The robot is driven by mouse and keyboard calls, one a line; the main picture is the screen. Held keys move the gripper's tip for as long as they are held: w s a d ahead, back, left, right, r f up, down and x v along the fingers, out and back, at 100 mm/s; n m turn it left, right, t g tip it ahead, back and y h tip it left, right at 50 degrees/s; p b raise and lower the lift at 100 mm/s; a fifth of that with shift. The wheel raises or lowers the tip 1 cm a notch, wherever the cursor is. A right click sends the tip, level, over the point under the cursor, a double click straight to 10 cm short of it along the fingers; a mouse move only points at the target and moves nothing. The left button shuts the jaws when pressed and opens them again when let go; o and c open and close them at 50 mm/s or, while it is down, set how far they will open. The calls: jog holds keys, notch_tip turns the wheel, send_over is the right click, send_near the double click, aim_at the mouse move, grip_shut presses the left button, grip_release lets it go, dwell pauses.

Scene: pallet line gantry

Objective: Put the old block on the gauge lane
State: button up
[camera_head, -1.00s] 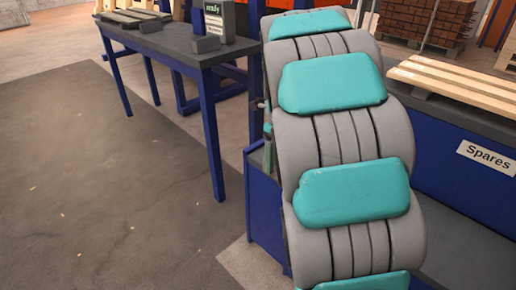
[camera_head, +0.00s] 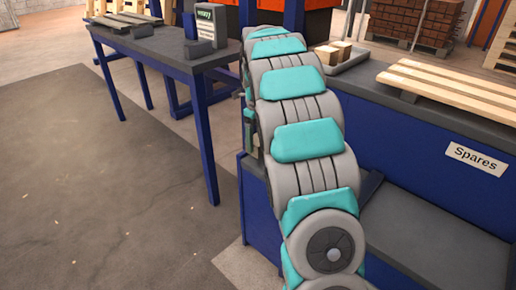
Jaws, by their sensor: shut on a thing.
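My grey and teal arm fills the middle of the view. My gripper is not in view; the arm seems to hide that area, and nothing held can be seen. Two small wooden blocks (camera_head: 326,54) sit on a grey tray (camera_head: 352,61) at the back of the blue bench. I cannot tell whether either is the old block. No gauge lane can be made out by a readable label.
A blue-legged table (camera_head: 150,45) at the left bears slats, small dark blocks and a grey labelled box (camera_head: 212,25). Wooden slats (camera_head: 450,88) lie on the blue bench above a "Spares" sign (camera_head: 476,158). A brick stack (camera_head: 425,20) stands behind. The left floor is clear.

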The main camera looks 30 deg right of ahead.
aim_at(258, 140)
jog(key=shift+f, duration=1.65)
jog(key=shift+f, duration=0.1)
jog(key=o, duration=1.4)
notch_tip(258, 140, up, 12)
jog(key=shift+f, duration=0.25)
jog(key=shift+r, duration=0.35)
